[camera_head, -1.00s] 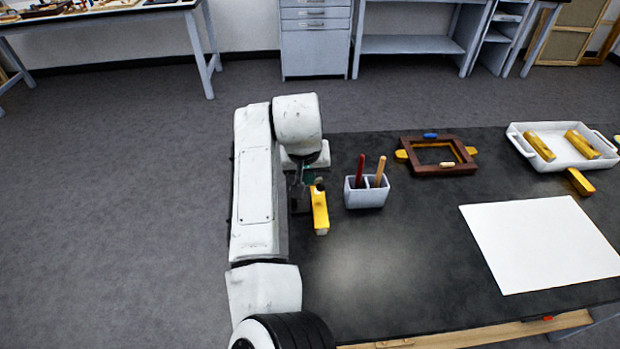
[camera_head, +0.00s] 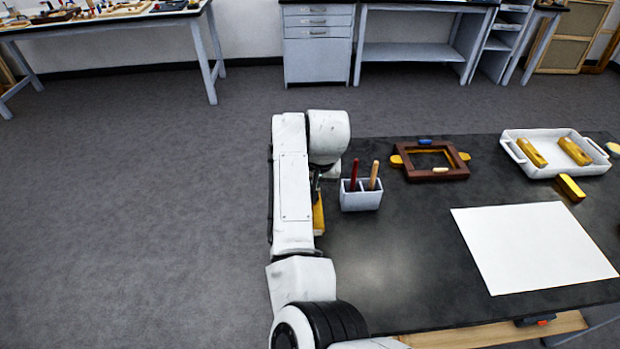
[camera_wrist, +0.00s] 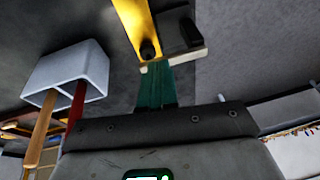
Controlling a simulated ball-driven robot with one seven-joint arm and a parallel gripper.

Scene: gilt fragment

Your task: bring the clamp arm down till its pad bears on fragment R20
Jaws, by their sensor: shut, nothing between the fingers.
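A long gilt piece, which I take to be fragment R20 (camera_head: 318,216), lies at the table's left edge, mostly hidden behind my arm in the head view. In the wrist view the gilt fragment (camera_wrist: 134,22) runs down from the top edge to a round black knob (camera_wrist: 147,50). A dark block (camera_wrist: 190,34) and a pale strip (camera_wrist: 182,60) beside it look like clamp parts. I cannot tell whether the knob or pad touches the gilt. My gripper (camera_wrist: 157,68) is shut, its teal fingers empty, tips at or close to the pale strip; contact is unclear.
A white two-part holder (camera_head: 360,200) with a red and a tan handle stands just right of my arm. A brown frame (camera_head: 398,172), a white tray (camera_head: 520,168) with gilt pieces and a white sheet (camera_head: 530,245) lie farther right. Bare tabletop (camera_head: 400,260) lies between.

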